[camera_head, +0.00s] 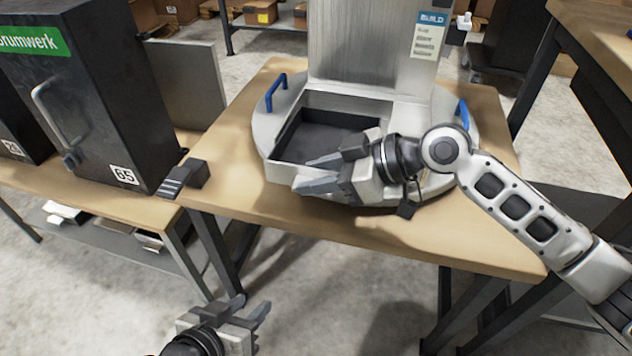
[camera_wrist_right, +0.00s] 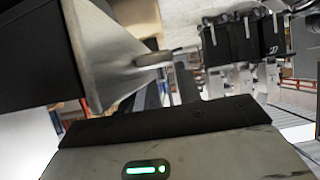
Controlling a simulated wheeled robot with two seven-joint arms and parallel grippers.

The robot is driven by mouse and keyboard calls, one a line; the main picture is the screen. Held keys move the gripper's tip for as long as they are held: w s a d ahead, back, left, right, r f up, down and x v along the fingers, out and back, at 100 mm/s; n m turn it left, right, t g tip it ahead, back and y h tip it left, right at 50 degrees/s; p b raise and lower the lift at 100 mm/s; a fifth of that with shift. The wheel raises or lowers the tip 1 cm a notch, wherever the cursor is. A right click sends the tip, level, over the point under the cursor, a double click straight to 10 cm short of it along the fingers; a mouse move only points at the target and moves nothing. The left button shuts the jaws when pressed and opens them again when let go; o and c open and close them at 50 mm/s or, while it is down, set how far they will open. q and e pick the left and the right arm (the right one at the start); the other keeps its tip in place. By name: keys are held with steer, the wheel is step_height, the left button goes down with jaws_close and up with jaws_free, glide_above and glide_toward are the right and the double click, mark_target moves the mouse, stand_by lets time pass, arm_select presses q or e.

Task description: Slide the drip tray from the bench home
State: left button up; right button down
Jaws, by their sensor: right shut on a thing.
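The drip tray (camera_head: 279,172) is a grey open box with a dark inside. It sits at the front of the tall metal dispenser (camera_head: 360,50), between the sides of its round base. My right gripper (camera_head: 303,178) reaches in from the right over the tray's front, its fingers pointing left, and is shut on the tray; the grip itself is hard to see. The right wrist view shows a grey wall with a dark inside (camera_wrist_right: 105,45) close by, probably the tray. My left gripper (camera_head: 252,305) is open and empty, low in front of the bench.
The wooden bench (camera_head: 400,235) has free room in front of the base. Blue handles (camera_head: 275,93) (camera_head: 463,113) stand on both sides of it. A black cabinet (camera_head: 105,90) with an open door (camera_head: 188,85) stands on the bench at left. Another bench (camera_head: 595,35) is at right.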

steer(key=shift+w+r, duration=0.1)
steer(key=shift+f, duration=0.25)
stand_by(0.4)
stand_by(0.3)
steer(key=shift+w, duration=0.1)
steer(key=shift+w+d+b, duration=0.25)
steer(key=shift+w+b, duration=0.1)
steer(key=shift+w, duration=0.15)
steer(key=shift+w+d+b, duration=0.2)
steer(key=shift+w+b, duration=0.1)
steer(key=shift+w, duration=0.2)
steer(key=shift+w+d+b, duration=0.35)
steer(key=shift+w+b, duration=0.25)
steer(key=shift+w, duration=0.2)
steer(key=shift+w+d+b, duration=0.35)
steer(key=shift+w+b, duration=0.2)
steer(key=shift+w, duration=0.2)
steer(key=shift+w+f, duration=0.1)
steer(key=shift+f, duration=0.1)
